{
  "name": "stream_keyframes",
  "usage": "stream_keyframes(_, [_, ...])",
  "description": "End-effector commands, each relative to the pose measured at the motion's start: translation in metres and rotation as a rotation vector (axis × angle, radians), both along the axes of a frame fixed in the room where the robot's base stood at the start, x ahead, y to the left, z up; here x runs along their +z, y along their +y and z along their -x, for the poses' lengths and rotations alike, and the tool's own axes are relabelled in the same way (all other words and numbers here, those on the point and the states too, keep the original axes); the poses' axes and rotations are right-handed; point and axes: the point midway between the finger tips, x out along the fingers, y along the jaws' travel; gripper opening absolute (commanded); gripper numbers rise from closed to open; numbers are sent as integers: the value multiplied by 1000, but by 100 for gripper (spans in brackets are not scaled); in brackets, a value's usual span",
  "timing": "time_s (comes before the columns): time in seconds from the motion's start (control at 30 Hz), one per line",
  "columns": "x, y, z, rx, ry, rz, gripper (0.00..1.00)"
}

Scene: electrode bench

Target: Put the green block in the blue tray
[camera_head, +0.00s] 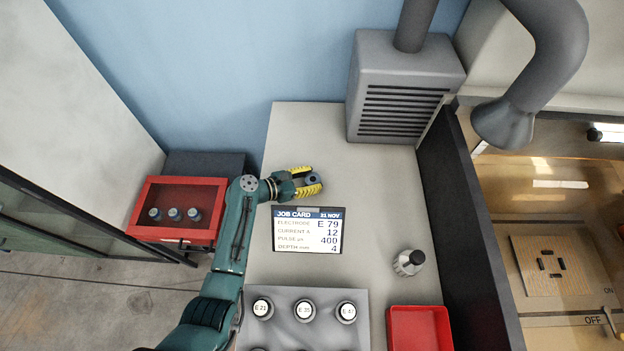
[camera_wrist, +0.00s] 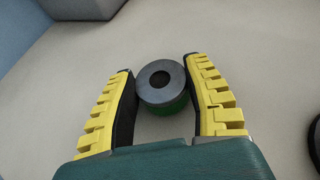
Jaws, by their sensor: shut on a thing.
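No green block and no blue tray show in either view. My gripper (camera_head: 309,180) is over the grey bench, shut on a round part (camera_head: 314,180). In the wrist view this round part (camera_wrist: 162,84) has a grey ring-shaped top with a dark centre hole and a green side below. It sits upright between the two yellow-ridged fingers. Whether it touches the bench is unclear. A red tray (camera_head: 390,330) stands at the bench's front right, partly cut off by the frame edge.
A job card (camera_head: 308,248) reading E 79 lies below my gripper. A grey holder (camera_head: 282,334) with labelled round parts is at the front. A vented grey box (camera_head: 365,60) is at the back. A red-framed case (camera_head: 150,188) stands left.

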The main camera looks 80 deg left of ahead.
Motion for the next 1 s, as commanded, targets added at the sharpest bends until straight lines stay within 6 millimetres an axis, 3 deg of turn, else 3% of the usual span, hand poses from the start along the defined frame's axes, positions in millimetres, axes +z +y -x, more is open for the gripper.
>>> stream_keyframes(0.27, [-1,1,-1,1,-2,-4,10])
stream_keyframes(0.3, [-1,0,0,0,0,-1,58])
stream_keyframes(0.4, [-1,0,0,0,0,-1,74])
stream_keyframes(0.73, [5,0,0,-1,-1,-2,74])
stream_keyframes(0.87, [11,-3,20,4,-1,-2,74])
stream_keyframes(1.0, [24,-11,53,6,0,0,74])
